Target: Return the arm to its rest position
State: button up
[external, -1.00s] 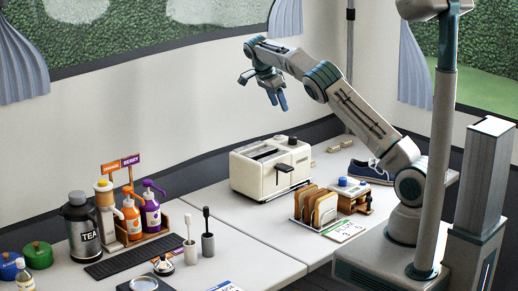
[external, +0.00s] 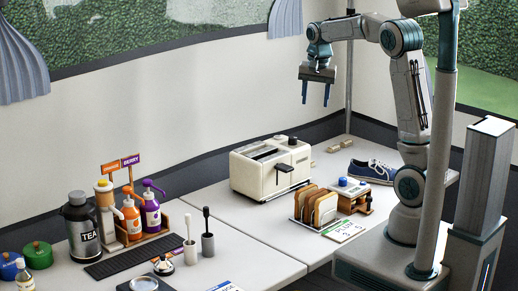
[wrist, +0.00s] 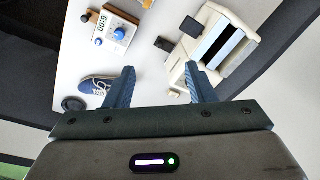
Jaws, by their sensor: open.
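My gripper (external: 315,95) is open and empty, with its two blue fingers pointing down. In the external view it hangs high in the air, above and a little right of the cream toaster (external: 270,167), clear of everything.
A toast rack with bread (external: 316,205), a small timer box (external: 352,192) and a blue shoe (external: 372,171) stand on the table right of the toaster. Pump bottles (external: 132,217) and a tea canister (external: 80,228) stand at left. The space around the gripper is free.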

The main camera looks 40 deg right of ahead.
jog(key=s+a+f+n, duration=0.2)
jog(key=s+n, duration=0.1)
jog(key=s, duration=0.4)
jog(key=s+a+f+n+t, duration=0.1)
jog(key=s+a+f+n, duration=0.1)
jog(key=s, duration=0.5)
jog(key=s+a+f+n, duration=0.2)
jog(key=s+a+n, duration=0.2)
jog(key=s+n, duration=0.2)
jog(key=shift+s+a+f+t, duration=0.25)
jog(key=shift+s+t, duration=0.15)
jog(key=shift+s, duration=0.55)
dwell(0.5)
